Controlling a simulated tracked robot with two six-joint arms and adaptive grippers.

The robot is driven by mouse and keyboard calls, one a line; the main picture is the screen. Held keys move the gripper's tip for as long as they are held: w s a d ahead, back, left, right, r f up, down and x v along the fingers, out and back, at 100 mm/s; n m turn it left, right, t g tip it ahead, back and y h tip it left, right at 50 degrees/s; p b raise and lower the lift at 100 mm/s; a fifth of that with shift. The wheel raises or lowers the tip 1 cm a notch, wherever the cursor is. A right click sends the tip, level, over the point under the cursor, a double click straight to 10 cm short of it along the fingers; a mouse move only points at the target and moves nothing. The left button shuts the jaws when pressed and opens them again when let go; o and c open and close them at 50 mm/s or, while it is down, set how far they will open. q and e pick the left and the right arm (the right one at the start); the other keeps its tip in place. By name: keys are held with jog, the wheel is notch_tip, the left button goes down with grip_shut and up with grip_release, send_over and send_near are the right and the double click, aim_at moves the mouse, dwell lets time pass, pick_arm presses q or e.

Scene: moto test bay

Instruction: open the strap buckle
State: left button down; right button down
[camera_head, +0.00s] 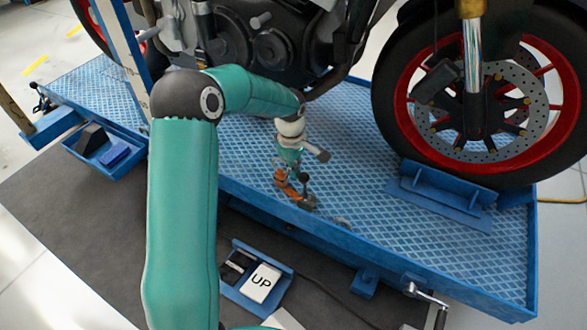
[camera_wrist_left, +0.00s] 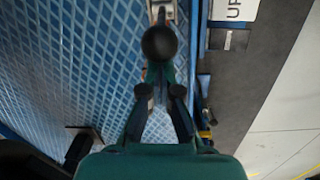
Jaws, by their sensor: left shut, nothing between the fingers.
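The strap buckle (camera_head: 306,202) is a small grey metal piece at the near edge of the blue platform. An orange strap (camera_head: 284,187) runs beside it. A dark round knob (camera_head: 304,178) stands above the buckle; the left wrist view shows a black ball (camera_wrist_left: 158,42) in front of my fingers, with metal (camera_wrist_left: 160,10) beyond it. My left gripper (camera_head: 290,172) points down close over the strap and buckle. In the left wrist view my left gripper (camera_wrist_left: 160,88) is shut and empty. I cannot tell whether it touches the knob. My right gripper is out of view.
A motorcycle front wheel (camera_head: 480,100) stands in a blue chock (camera_head: 440,195) at the right. The engine (camera_head: 270,45) overhangs the platform (camera_head: 360,120) behind my arm. An "UP" pedal (camera_head: 261,283) and a crank handle (camera_head: 428,295) lie along the near side. The platform's middle is clear.

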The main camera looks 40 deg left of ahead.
aim_at(305, 191)
pick_arm(q)
notch_tip(305, 191, up, 8)
jog(key=d+r+p, duration=0.1)
jog(key=p, duration=0.5)
jog(key=s+d+n+t+h, duration=0.1)
jog(key=s+d+n+h, duration=0.2)
jog(key=d+n+h, duration=0.4)
jog(key=s+d+n+h, duration=0.25)
jog(key=d+h, duration=0.35)
jog(key=d, duration=0.4)
jog(key=s+a+f+n+t+y, duration=0.3)
jog(key=a+f+n+t, duration=0.25)
jog(key=a+n, duration=0.2)
jog(key=s+a+f+n+t+y, duration=0.25)
jog(key=a+f+n+t, duration=0.35)
jog(key=n, duration=0.3)
jog(key=shift+h, duration=0.25)
jog(key=w+b, duration=0.1)
jog(key=w, duration=0.2)
jog(key=w+d+b, duration=0.1)
jog(key=w, duration=0.1)
jog(key=w+b, duration=0.1)
jog(key=w, duration=0.2)
jog(key=shift+w+d, duration=0.15)
jog(key=shift+w, duration=0.15)
jog(key=shift+w+a+r, duration=0.1)
jog(key=shift+a+r, duration=0.15)
jog(key=shift+a, duration=0.2)
